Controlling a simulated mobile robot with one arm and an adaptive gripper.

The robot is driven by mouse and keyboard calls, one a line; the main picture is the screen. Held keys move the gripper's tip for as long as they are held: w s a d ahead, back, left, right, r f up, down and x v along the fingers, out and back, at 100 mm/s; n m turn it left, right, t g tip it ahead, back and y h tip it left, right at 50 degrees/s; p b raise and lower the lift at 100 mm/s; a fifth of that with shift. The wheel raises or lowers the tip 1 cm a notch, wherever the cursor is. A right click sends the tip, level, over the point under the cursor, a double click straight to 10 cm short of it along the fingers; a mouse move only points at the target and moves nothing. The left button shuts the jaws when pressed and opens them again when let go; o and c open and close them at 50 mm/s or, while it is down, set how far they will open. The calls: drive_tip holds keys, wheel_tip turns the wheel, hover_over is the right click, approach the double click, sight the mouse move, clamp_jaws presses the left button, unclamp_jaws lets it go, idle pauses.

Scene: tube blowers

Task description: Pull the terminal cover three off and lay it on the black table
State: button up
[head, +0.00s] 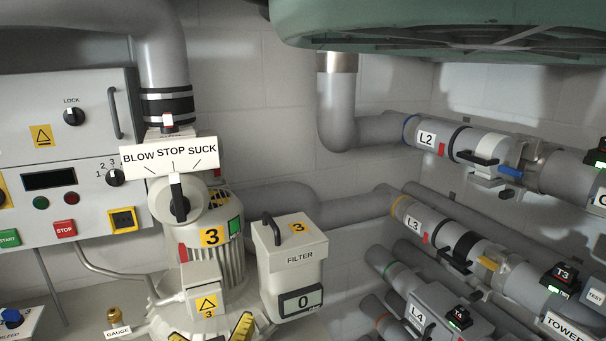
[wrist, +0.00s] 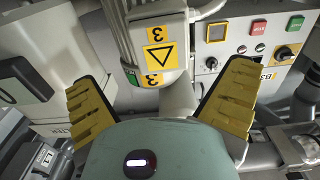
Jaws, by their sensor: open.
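The terminal cover of blower three (head: 203,288) is a pale grey box with a yellow warning triangle and a small 3. It sits on the side of the upright grey motor (head: 228,262), below the large yellow 3 label. In the wrist view the cover (wrist: 158,78) appears upside down, beyond and between my fingers. My gripper (wrist: 160,92) is open, its two yellow ridged fingers spread wide to either side with nothing held between them. I cannot make out the black table in either view.
A filter box (head: 292,262) with a dark handle stands close to the right of the motor. A control cabinet (head: 95,155) is at the left, and a BLOW STOP SUCK selector (head: 178,198) is above. Several grey pipes, including L3 (head: 415,223), fill the right.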

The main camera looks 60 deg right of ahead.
sight(208, 306)
drive_tip(key=shift+b+x, duration=0.5)
drive_tip(key=shift+x, duration=2.7)
drive_tip(key=c, duration=1.1)
drive_tip(key=shift+c, duration=0.9)
drive_tip(key=shift+s+a, duration=0.1)
drive_tip(key=shift+s, duration=0.05)
drive_tip(key=shift+p+v, duration=0.5)
drive_tip(key=shift+v, duration=1.75)
drive_tip(key=shift+s+a, duration=0.3)
drive_tip(key=shift+s, duration=0.25)
drive_tip(key=shift+w, duration=0.1)
